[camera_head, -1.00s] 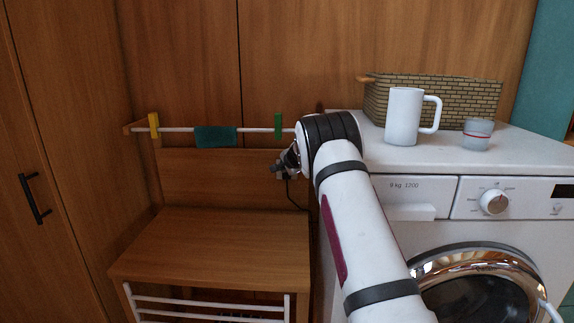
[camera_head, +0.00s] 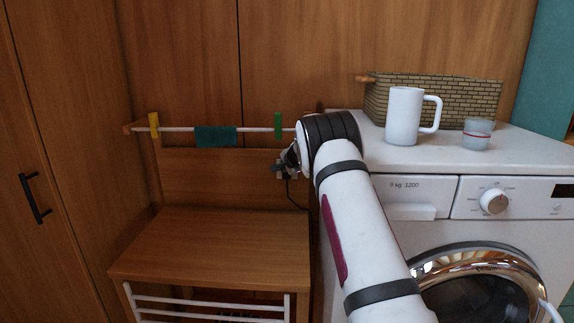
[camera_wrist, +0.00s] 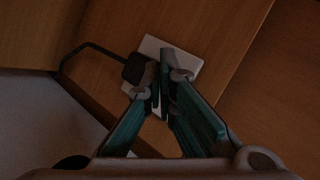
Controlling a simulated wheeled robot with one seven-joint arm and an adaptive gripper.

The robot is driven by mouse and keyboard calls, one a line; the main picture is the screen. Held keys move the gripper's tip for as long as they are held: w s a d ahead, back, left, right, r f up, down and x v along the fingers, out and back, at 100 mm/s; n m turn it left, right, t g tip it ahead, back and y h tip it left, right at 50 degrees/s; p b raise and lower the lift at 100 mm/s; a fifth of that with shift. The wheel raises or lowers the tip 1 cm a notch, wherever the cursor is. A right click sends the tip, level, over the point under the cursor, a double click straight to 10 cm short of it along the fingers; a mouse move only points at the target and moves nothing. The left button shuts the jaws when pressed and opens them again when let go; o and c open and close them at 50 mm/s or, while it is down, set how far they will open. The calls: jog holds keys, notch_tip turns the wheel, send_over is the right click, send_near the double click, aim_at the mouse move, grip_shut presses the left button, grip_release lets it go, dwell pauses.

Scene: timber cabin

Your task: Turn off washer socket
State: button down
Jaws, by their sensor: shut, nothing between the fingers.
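The washer socket is a white wall plate (camera_wrist: 152,45) in the wrist view, with a black plug (camera_wrist: 133,70) and its dark cable on the left side. My gripper (camera_wrist: 166,78) is shut and empty, and its fingertips overlap the middle of the plate, just right of the plug. The fingers hide part of the plate and any switch on it. I cannot tell whether the tips touch it. In the head view, my arm hides most of the gripper; only a small dark part shows by the wall, above the hanging cable (camera_head: 290,192).
The washing machine (camera_head: 440,185) stands right of my arm, with a white mug (camera_head: 403,118), a small cup (camera_head: 477,134) and a wicker basket (camera_head: 440,95) on top. A wooden bench (camera_head: 210,245) stands at left below a rail (camera_head: 175,130) with pegs and a cloth (camera_head: 215,136).

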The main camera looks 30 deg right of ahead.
jog(key=shift+w, duration=0.15)
jog(key=shift+w+d+b, duration=0.2)
jog(key=shift+b, duration=0.45)
jog(key=shift+w+d+b, duration=0.15)
jog(key=shift+w+b, duration=0.05)
jog(key=shift+b, duration=0.15)
dwell(0.4)
jog(key=shift+s+r, duration=0.1)
jog(key=shift+s+a, duration=0.4)
jog(key=shift+s, duration=0.05)
dwell(0.4)
jog(key=s+a+b, duration=0.2)
jog(key=s+b, duration=0.1)
jog(key=s, duration=0.1)
jog(key=shift+a+f+b, duration=0.3)
jog(key=shift+a+f, duration=0.1)
